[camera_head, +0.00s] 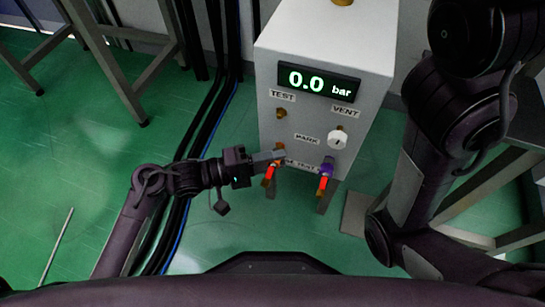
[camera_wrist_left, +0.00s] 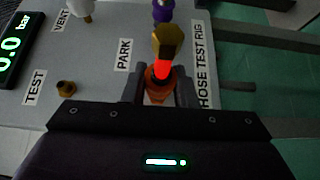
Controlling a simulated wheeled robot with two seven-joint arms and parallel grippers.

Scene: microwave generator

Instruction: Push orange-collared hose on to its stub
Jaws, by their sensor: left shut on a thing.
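My left gripper (camera_head: 278,155) is shut at the orange collar (camera_wrist_left: 158,84) of a hose end, low on the front of the grey test rig. In the left wrist view, the collar shows between the two fingers (camera_wrist_left: 162,88), with a red part (camera_wrist_left: 163,68) and a brass fitting (camera_wrist_left: 167,40) just beyond. The fingers hide part of the collar. A bare brass stub (camera_head: 281,113) sits under the TEST label, above the gripper; it also shows in the left wrist view (camera_wrist_left: 67,89). My right arm is at the right, its gripper out of view.
A purple-collared fitting (camera_head: 327,167) with a red part hangs right of the gripper. A white knob-like part (camera_head: 338,138) sits under VENT. The rig's display (camera_head: 318,82) reads 0.0 bar. Black cables run down left of the rig. Metal-framed tables stand at both sides.

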